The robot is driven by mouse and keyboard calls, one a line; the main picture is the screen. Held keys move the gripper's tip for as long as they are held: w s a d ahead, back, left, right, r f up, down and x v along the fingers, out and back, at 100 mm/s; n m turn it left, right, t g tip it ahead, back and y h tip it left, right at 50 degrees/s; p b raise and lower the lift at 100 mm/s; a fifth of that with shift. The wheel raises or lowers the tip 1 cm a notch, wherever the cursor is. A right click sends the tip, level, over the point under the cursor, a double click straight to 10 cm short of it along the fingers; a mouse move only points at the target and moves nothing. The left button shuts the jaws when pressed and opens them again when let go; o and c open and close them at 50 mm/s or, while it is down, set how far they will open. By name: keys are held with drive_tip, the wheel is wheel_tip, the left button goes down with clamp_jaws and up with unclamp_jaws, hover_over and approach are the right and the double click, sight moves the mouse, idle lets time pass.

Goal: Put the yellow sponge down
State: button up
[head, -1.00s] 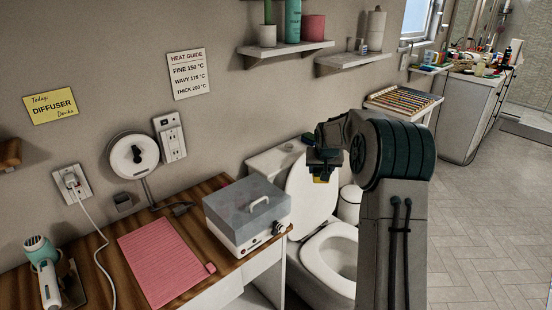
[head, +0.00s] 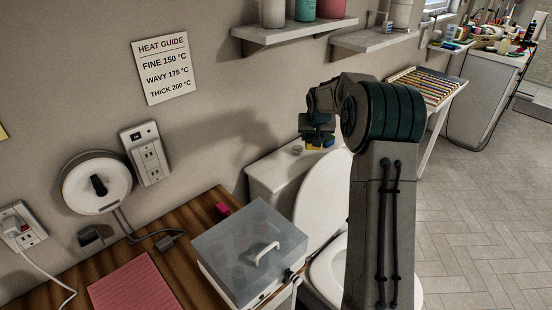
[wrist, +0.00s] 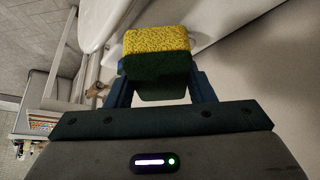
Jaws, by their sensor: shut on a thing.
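The yellow sponge (wrist: 156,42) has a yellow top layer and a dark green layer beneath. My gripper (wrist: 158,84) is shut on it in the wrist view, with blue fingers at its sides.
The toilet lid (head: 322,195) stands raised in front of the tank. A lidded grey box (head: 250,250) and a pink mat (head: 135,285) are on the wooden counter (head: 190,215) at left. Shelves (head: 290,32) hang above. A rack of coloured rods (head: 425,85) stands at right.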

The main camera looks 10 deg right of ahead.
drive_tip(key=shift+w+a+f, duration=0.2)
drive_tip(key=shift+w, duration=0.05)
drive_tip(key=p, duration=0.1)
hover_over(279, 165)
drive_tip(key=s, duration=0.2)
drive_tip(key=f, duration=0.6)
drive_tip(key=shift+a+f, duration=0.25)
drive_tip(key=shift+f, duration=0.1)
drive_tip(key=shift+f+p, duration=0.4)
drive_tip(key=shift+f, duration=1.75)
drive_tip(key=o, duration=0.9)
drive_tip(key=shift+o, duration=0.2)
drive_tip(key=shift+r, duration=0.1)
